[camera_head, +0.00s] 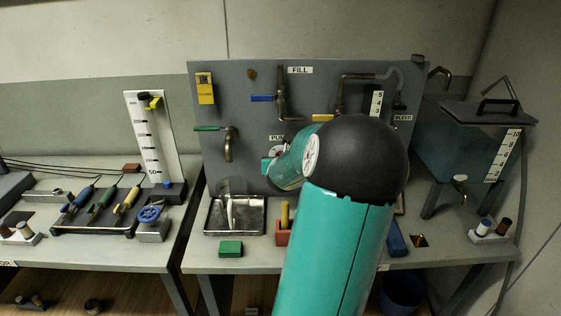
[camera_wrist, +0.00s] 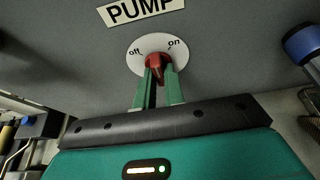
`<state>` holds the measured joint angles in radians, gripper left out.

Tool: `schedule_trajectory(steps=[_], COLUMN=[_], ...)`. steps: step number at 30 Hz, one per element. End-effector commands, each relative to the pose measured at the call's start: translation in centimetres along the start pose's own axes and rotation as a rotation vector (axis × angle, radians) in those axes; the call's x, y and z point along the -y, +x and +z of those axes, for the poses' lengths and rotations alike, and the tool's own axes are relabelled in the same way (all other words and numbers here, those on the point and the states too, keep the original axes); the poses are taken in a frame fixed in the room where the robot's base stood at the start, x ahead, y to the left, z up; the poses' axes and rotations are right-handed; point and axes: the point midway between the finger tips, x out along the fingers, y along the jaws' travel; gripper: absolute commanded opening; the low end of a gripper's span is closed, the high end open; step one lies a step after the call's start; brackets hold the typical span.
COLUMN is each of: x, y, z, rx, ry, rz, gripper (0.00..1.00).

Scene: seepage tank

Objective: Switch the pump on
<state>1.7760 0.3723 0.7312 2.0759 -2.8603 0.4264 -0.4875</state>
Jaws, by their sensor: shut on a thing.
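The pump switch is a red knob (camera_wrist: 158,61) on a white round dial (camera_wrist: 136,56) marked "off" at left and "on" at right, under the PUMP label (camera_wrist: 141,10). My gripper (camera_wrist: 160,76) has its two green fingers closed around the knob's near part. The knob appears roughly midway between the marks, but its exact pointing is partly hidden by the fingers. In the head view, the dial (camera_head: 279,150) shows just left of my arm, which hides much of the panel's lower right.
The grey panel (camera_head: 235,95) carries the FILL valve (camera_head: 281,98) and a green-handled tap (camera_head: 228,145). A metal tray (camera_head: 212,220) and green block (camera_head: 231,248) sit on the bench below. A glass tank (camera_head: 440,150) stands at right.

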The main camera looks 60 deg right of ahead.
Motion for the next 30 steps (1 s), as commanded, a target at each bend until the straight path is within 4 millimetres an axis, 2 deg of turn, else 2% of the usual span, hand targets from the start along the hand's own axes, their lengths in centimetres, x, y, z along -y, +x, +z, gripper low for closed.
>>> schedule_trajectory(steps=[17,30], x=[0.29,0.31], y=[0.02,0.04], z=[-0.11,-0.16], rx=[-0.001,-0.002], ry=[0.229,0.548], rz=[0.091,0.225], gripper=[0.0,0.0])
